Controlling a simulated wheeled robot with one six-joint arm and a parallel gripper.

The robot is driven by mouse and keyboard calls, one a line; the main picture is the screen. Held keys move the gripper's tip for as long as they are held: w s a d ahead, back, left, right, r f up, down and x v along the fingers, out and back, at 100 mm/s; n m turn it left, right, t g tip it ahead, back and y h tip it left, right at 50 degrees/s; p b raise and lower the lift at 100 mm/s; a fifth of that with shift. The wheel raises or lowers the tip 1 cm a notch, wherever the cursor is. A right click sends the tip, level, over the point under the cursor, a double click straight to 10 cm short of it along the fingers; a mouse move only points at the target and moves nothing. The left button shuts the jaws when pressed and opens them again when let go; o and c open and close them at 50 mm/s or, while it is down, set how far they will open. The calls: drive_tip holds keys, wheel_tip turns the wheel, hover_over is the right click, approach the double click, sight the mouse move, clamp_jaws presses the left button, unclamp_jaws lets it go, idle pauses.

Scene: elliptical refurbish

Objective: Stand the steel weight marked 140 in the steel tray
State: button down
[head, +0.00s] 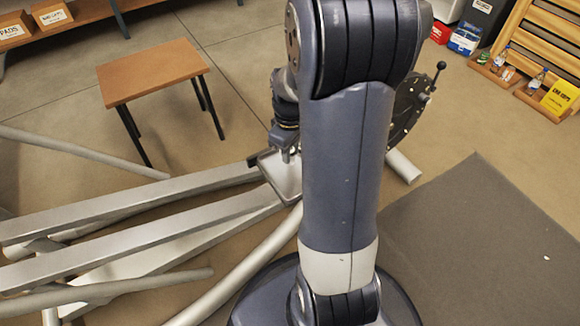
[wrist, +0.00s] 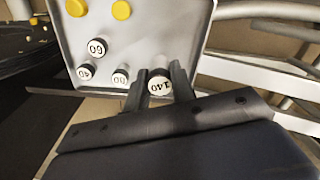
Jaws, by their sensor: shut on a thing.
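The steel weight marked 140 (wrist: 159,88) has a white top and stands between my fingers in the wrist view. My gripper (wrist: 158,76) is shut on it, near the tray's lower edge in that view. The pale grey steel tray (wrist: 185,35) lies beyond and beneath. I cannot tell whether the weight touches its floor. In the head view the tray (head: 289,183) shows at the end of the grey beams, with my gripper (head: 286,156) over it. My arm hides part of that area.
Other weights, marked 60 (wrist: 97,47) and 40 (wrist: 85,72), stand in the tray, with another (wrist: 120,75) whose number is unclear. Two yellow round pieces (wrist: 121,9) are at its far side. Grey beams (head: 150,200) run left. A wooden stool (head: 152,76) stands behind.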

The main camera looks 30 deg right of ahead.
wheel_tip(320, 180, down, 5)
drive_tip(key=shift+f+b, duration=0.1)
drive_tip(key=shift+b, duration=0.9)
drive_tip(key=c, duration=1.2)
unclamp_jaws()
drive_tip(key=shift+r, duration=0.2)
wheel_tip(320, 180, up, 12)
drive_tip(key=p, duration=0.5)
